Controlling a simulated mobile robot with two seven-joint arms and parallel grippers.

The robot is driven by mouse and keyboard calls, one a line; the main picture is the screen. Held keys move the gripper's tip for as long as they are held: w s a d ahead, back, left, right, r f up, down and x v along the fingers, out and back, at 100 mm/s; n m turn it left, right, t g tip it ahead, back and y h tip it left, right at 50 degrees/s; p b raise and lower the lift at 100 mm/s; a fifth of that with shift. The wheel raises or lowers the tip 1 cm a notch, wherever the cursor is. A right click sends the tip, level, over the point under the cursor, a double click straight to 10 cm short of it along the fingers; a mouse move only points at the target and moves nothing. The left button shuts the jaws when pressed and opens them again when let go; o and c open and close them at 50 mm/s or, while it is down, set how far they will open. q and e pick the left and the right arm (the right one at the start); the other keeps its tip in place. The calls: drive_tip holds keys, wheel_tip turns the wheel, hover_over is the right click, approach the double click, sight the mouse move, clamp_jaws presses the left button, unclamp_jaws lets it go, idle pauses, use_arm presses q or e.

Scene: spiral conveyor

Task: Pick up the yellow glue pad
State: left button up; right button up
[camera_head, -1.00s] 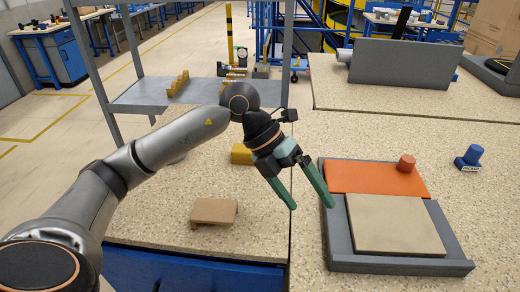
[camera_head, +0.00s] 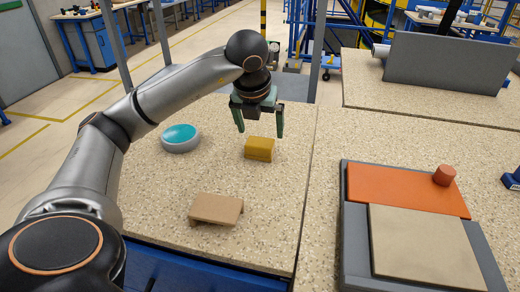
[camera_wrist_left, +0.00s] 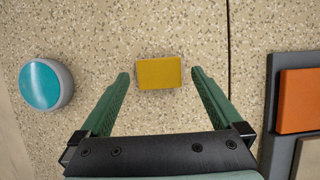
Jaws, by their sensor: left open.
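The yellow glue pad (camera_head: 259,149) is a small yellow block lying on the speckled table, near the table's seam. My left gripper (camera_head: 259,130) is open and empty above it, pointing down, with its green fingers spread. In the left wrist view the yellow glue pad (camera_wrist_left: 159,73) sits between and slightly beyond the two fingertips of the left gripper (camera_wrist_left: 159,75). No contact shows. My right gripper is not in view.
A round turquoise-topped grey object (camera_head: 180,138) stands left of the pad. A tan block (camera_head: 216,209) lies nearer the front. A grey tray (camera_head: 354,255) with an orange plate (camera_head: 405,190) and a beige plate (camera_head: 420,245) is at right.

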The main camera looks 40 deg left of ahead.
sight(260, 142)
use_arm(q)
drive_tip(key=x, duration=0.2)
drive_tip(key=s+x, duration=0.1)
drive_tip(key=x, duration=0.2)
drive_tip(key=shift+d+f, duration=0.15)
drive_tip(key=shift+f, duration=0.15)
drive_tip(key=c, duration=1.1)
